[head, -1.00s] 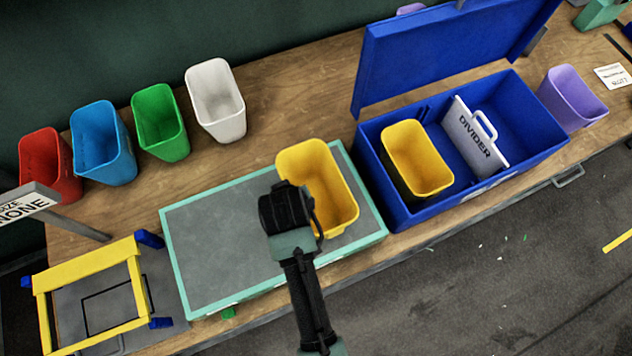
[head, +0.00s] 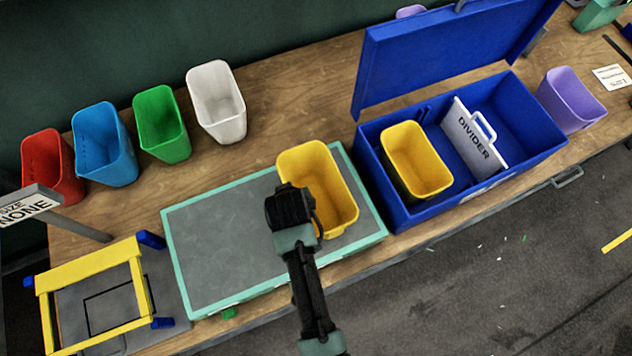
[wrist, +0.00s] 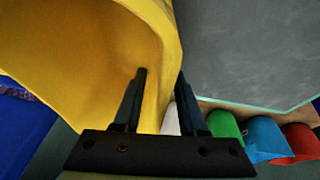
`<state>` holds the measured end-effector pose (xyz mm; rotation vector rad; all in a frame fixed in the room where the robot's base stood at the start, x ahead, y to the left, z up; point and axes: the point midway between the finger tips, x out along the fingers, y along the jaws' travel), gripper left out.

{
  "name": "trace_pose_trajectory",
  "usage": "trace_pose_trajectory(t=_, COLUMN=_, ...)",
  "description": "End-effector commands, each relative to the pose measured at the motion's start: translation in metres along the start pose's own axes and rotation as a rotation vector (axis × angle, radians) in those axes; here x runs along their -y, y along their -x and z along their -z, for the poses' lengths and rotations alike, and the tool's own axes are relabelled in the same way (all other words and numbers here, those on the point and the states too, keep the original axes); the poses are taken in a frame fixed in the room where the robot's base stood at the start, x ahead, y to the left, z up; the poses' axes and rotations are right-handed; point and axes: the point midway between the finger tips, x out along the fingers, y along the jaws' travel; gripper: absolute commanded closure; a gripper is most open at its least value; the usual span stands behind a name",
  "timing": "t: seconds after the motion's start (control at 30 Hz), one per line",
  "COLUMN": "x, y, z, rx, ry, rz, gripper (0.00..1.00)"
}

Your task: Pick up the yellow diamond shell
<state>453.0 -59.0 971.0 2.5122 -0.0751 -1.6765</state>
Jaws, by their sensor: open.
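A yellow bin-like shell (head: 340,190) stands with its open mouth up on the grey, teal-edged board, at its right part. A second yellow one (head: 418,160) stands inside the blue box. I cannot see a diamond mark on either. My gripper (head: 300,208) is at the near left side of the shell on the board and hides part of it. In the wrist view my open gripper (wrist: 163,95) has one finger over the inside of the yellow shell (wrist: 90,60) and the other beyond its wall. The wall runs between the fingers; I cannot tell whether they touch it.
The blue box (head: 400,212) with a raised lid and a white divider (head: 468,140) stands close on the right. Red, blue, green and white bins line the back left. A yellow frame (head: 90,275) stands at the front left. The board's (head: 225,250) left part is clear.

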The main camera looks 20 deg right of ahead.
Motion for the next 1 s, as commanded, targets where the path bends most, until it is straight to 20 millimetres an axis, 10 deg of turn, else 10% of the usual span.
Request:
trace_pose_trajectory(t=0.37, x=0.0002, y=-0.0015, z=-0.0004, rx=-0.001, ry=0.000, rz=0.000, gripper=0.59)
trace_pose_trajectory(t=0.6, x=0.0001, y=-0.0014, z=-0.0004, rx=-0.001, ry=0.000, rz=0.000, gripper=1.00)
trace_pose_trajectory(t=1.0, x=0.0002, y=-0.0014, z=-0.0004, rx=-0.001, ry=0.000, rz=0.000, gripper=1.00)
